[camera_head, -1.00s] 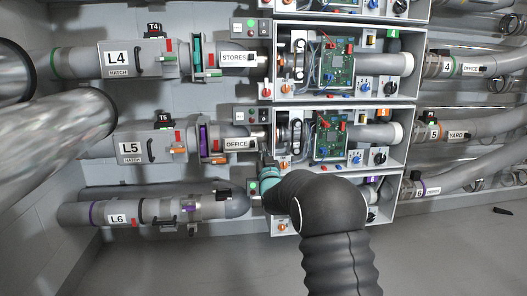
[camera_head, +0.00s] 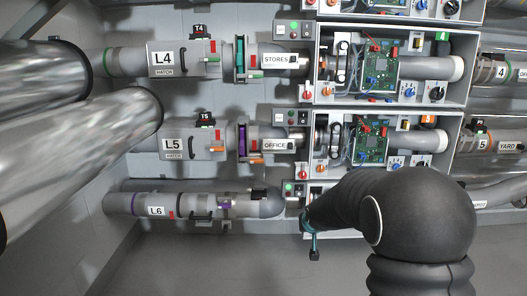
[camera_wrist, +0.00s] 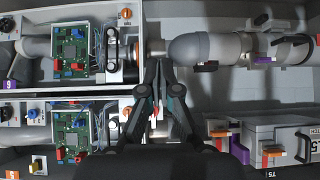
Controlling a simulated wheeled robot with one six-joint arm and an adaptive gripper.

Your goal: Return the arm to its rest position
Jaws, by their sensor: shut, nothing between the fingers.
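My gripper (camera_wrist: 158,68) shows in the wrist view, where the scene appears upside down. Its dark fingers are together, with nothing between them. They overlap the gap between an open electronics box (camera_wrist: 75,45) and the grey end cap of the L6 tube (camera_wrist: 196,47); whether they touch anything I cannot tell. In the head view my black arm bends across the lower right, with its teal wrist part in front of the lowest box. The fingertips are not clear there.
Tubes L4 (camera_head: 126,62), L5 (camera_head: 150,142) and L6 (camera_head: 184,204) run along the wall. Open boxes with green boards (camera_head: 380,60) stand to their right. Shiny metal pipes (camera_head: 40,90) fill the upper left. The floor (camera_head: 200,265) at the lower left is clear.

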